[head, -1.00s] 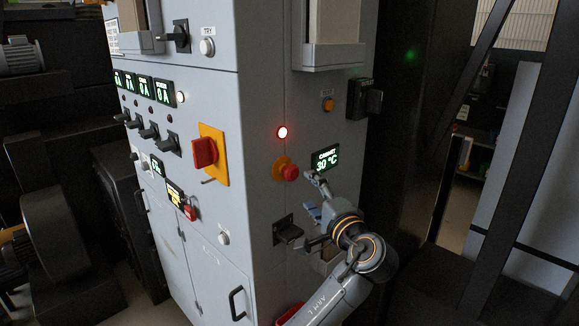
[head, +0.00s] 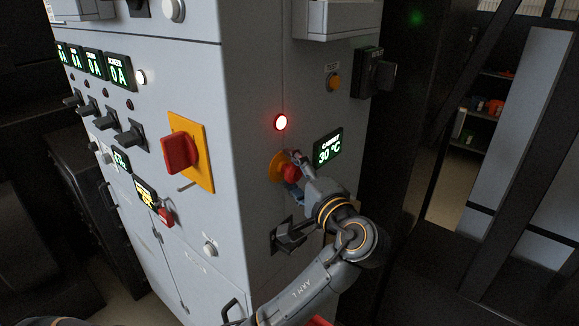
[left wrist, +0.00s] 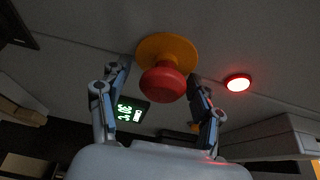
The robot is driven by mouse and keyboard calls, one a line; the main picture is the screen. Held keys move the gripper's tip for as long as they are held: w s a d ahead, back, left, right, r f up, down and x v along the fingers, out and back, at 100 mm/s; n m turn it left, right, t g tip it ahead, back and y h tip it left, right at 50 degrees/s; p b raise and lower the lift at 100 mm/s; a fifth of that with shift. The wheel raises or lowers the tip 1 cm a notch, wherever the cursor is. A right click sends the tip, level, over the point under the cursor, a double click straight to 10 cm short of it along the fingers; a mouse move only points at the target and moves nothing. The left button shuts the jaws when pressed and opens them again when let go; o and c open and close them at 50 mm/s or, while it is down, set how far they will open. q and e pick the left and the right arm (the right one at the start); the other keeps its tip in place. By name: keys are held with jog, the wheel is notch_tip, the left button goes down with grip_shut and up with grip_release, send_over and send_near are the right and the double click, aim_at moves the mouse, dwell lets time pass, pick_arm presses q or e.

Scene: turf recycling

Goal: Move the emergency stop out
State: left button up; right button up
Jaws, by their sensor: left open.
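The emergency stop is a red mushroom button (head: 291,172) on a round yellow plate (head: 277,166), on the grey cabinet's side panel. In the left wrist view the red button (left wrist: 163,84) shows whole below its yellow plate (left wrist: 167,48). My left gripper (head: 295,176) is at the button and hides part of it in the head view. In the left wrist view my left gripper (left wrist: 158,100) is open, one finger on each side of the button, with gaps visible between fingers and button. My right gripper is not in view.
A lit red lamp (head: 281,122) sits above the button and a 30 °C display (head: 328,148) to its right. A black handle (head: 289,236) juts out below. A red rotary switch (head: 181,153) is on the neighbouring face. A dark post stands right of the cabinet.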

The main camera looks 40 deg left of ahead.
pick_arm(q)
jog(key=shift+s+d+r, duration=0.1)
jog(key=shift+s+d, duration=0.05)
jog(key=shift+d, duration=0.25)
jog(key=shift+c, duration=0.9)
grip_shut()
jog(key=shift+d, duration=0.55)
jog(key=shift+o, duration=0.9)
grip_release()
jog(key=shift+a, duration=0.1)
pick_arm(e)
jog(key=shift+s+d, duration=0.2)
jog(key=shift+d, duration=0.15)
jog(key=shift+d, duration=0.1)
